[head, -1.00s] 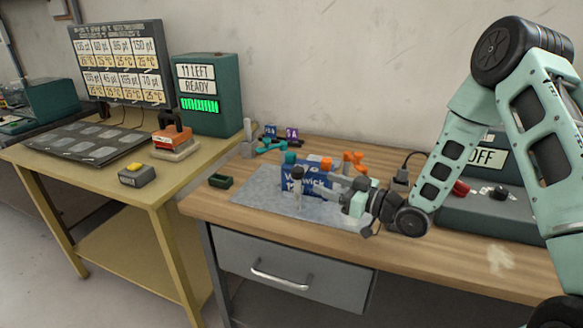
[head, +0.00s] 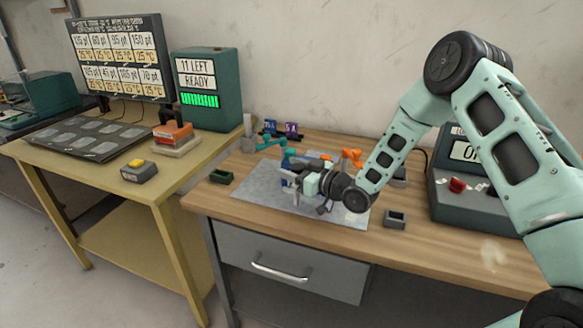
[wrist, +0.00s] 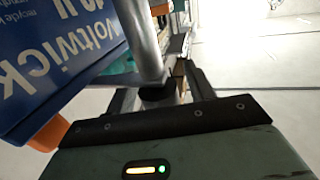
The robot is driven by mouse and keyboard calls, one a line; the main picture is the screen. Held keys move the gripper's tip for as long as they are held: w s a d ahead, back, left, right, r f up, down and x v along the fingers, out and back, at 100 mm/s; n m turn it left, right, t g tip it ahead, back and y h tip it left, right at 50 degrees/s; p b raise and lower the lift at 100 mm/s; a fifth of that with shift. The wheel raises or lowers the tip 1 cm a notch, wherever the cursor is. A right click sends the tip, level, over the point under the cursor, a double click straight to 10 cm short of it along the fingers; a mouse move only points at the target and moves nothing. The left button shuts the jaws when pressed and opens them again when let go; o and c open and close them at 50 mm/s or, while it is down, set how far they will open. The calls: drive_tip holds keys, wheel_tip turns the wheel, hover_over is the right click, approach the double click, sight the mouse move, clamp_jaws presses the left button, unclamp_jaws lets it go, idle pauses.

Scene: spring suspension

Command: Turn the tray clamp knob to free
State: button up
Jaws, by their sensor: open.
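My gripper (head: 291,180) is open over the grey mat (head: 252,197), in front of the blue Voltwick piece, which it mostly hides in the head view. In the wrist view the blue piece (wrist: 45,60) is at the left with its lettering upside down. A grey metal post (wrist: 140,40) with a dark cap (wrist: 157,93), possibly the clamp knob, lies in line with the gap between my fingers. I cannot tell whether the fingers touch it. No knob marking or free position is readable.
An orange part (head: 351,157) and a teal clamp-like part (head: 266,146) stand behind. A control box with a red button (head: 457,186) stands farther right. The front left mat is clear.

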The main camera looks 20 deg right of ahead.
clamp_jaws()
drive_tip(key=shift+s+a+n+g+y+b, duration=0.1)
drive_tip(key=shift+n+g+y+b, duration=0.65)
drive_tip(key=shift+g+y, duration=0.1)
drive_tip(key=shift+s+a+n+g+y+b, duration=0.1)
drive_tip(key=shift+n+g+y+b, duration=0.65)
drive_tip(key=shift+g, duration=0.1)
unclamp_jaws()
drive_tip(key=shift+d, duration=0.15)
drive_tip(key=b+v, duration=0.3)
drive_tip(key=v, duration=1.4)
